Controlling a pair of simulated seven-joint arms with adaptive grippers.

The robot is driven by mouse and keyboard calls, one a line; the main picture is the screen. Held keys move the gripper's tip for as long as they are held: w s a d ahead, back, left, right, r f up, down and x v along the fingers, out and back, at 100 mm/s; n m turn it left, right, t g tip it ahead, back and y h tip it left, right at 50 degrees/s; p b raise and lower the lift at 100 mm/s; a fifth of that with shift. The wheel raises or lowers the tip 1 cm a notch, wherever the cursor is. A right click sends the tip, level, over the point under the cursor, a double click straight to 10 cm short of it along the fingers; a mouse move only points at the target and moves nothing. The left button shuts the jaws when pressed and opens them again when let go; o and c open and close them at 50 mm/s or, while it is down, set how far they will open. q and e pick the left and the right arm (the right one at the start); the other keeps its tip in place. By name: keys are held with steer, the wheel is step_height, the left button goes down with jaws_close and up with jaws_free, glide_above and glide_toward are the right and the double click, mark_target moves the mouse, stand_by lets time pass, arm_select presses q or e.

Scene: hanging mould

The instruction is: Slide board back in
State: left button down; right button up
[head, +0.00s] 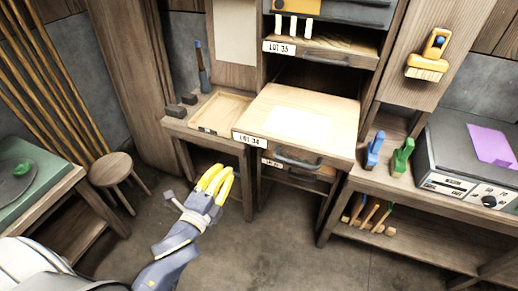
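The pulled-out board (258,115) is a pale wooden board labelled LOT 34, with a white sheet on top. It sticks out of the tall wooden cabinet, and a dark opening shows above and behind it. A dark bar handle (298,159) is at its front edge, right of the label. My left gripper (219,172), with yellow fingers, is in front of and below the board's left front corner, apart from it. Its fingers look slightly parted, with nothing visible between them. My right gripper is not in view.
Above is a board labelled LOT 35 (280,47), pushed in. A shallow tray (222,110) on a side bench stands close to the board's left. A right bench holds blue (374,150) and green (402,157) tools. A stool (111,169) stands left.

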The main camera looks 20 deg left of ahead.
mark_target(247, 138)
arm_select(q)
steer(key=w, duration=0.9)
steer(key=w+d, duration=0.1)
steer(key=w, duration=0.3)
steer(key=shift+w+d, duration=0.1)
steer(key=shift+w, duration=0.4)
steer(key=shift+w, duration=0.1)
